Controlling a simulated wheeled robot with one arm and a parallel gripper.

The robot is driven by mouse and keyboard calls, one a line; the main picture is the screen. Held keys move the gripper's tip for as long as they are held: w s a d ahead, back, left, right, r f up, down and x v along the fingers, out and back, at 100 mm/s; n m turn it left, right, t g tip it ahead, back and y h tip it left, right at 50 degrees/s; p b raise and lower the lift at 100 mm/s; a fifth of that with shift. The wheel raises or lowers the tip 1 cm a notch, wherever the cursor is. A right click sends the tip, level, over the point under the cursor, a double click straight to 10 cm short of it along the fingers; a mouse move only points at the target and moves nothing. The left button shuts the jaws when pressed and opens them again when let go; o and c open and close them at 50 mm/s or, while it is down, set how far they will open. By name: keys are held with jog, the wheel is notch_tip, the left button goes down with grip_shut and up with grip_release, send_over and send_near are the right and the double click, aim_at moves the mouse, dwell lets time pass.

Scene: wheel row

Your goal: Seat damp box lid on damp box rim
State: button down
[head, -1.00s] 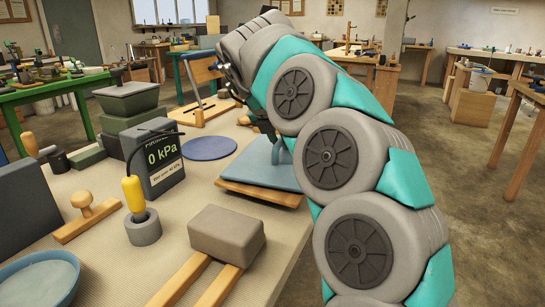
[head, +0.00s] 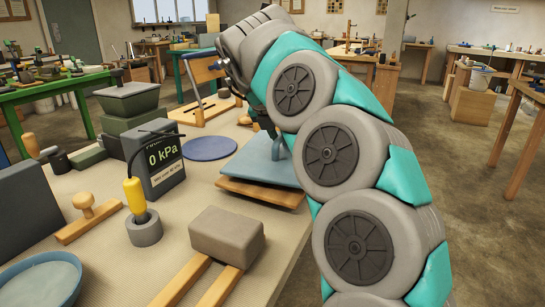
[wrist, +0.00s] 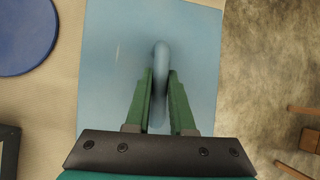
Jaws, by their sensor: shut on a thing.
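The blue damp box lid (head: 255,166) is a flat slab with a loop handle (wrist: 161,70) standing up from its middle. My gripper (wrist: 161,88) is shut on this handle, with green fingers on both sides of it. In the head view my arm hides most of the handle and the fingers. The lid is level just over a brown wooden board (head: 262,191); I cannot tell whether they touch. A grey-green box (head: 130,110) with a sloped upper part stands at the table's back left. I cannot tell which thing bears the damp box rim.
A blue disc (head: 209,148) lies left of the lid. A gauge block (head: 160,160) reading 0 kPa stands further left. A grey block (head: 226,235) on two wooden strips lies in front, near a yellow-handled tool (head: 134,196) in a grey ring. The table's right edge is close to the board.

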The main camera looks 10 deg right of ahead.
jog(key=shift+d+r+p, duration=0.1)
jog(key=shift+r+p, duration=0.25)
jog(key=shift+r, duration=4.15)
jog(key=shift+s, duration=0.1)
